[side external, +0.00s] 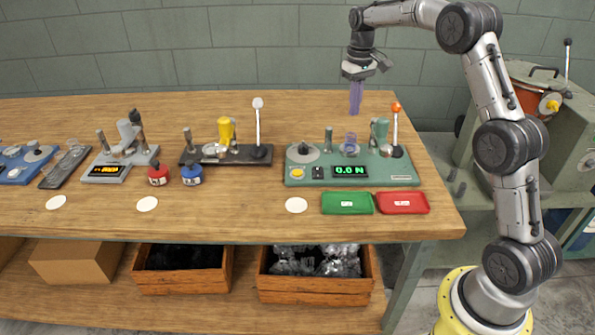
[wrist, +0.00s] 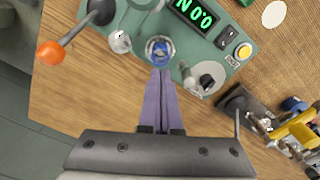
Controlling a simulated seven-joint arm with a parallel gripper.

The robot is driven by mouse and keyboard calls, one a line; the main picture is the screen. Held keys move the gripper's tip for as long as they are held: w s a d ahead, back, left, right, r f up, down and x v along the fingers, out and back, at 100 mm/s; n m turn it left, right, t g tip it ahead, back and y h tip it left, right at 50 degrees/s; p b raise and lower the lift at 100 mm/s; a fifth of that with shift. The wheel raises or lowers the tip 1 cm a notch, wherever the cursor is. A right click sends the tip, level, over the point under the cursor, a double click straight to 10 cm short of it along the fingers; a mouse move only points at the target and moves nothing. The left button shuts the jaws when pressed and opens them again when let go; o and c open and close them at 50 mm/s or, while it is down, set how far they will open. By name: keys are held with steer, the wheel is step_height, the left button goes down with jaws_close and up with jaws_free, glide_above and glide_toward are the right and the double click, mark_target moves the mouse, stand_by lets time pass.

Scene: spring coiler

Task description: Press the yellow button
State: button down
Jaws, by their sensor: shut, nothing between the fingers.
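The yellow button (side external: 297,172) sits at the front left of a green spring tester (side external: 345,182), left of a small black switch and the green display reading "0.0 N". In the wrist view the yellow button (wrist: 244,51) shows at the upper right. My gripper (side external: 355,112) points down above the back of the table, behind the tester, to the right of and beyond the button. Its purple fingers are together with nothing between them. In the wrist view my gripper (wrist: 161,72) appears beside the round blue spring seat and well apart from the button.
An orange-tipped lever (side external: 396,108) stands at the tester's right. A black press with a white-tipped lever (side external: 258,103) stands to the left. Green (side external: 347,203) and red (side external: 402,203) trays lie in front. Bare wood lies behind the tester.

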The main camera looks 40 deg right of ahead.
stand_by(0.4)
steer(key=w+a+f+t, duration=0.1)
steer(key=w+a+t, duration=0.1)
steer(key=w+t, duration=0.3)
steer(key=m+t+h, duration=0.1)
steer(key=m+t, duration=0.3)
steer(key=m, duration=0.4)
glide_above(299, 175)
steer(key=shift+f, duration=0.2)
steer(key=shift+f, duration=0.1)
steer(key=shift+f, duration=4.25)
steer(key=shift+f, duration=0.2)
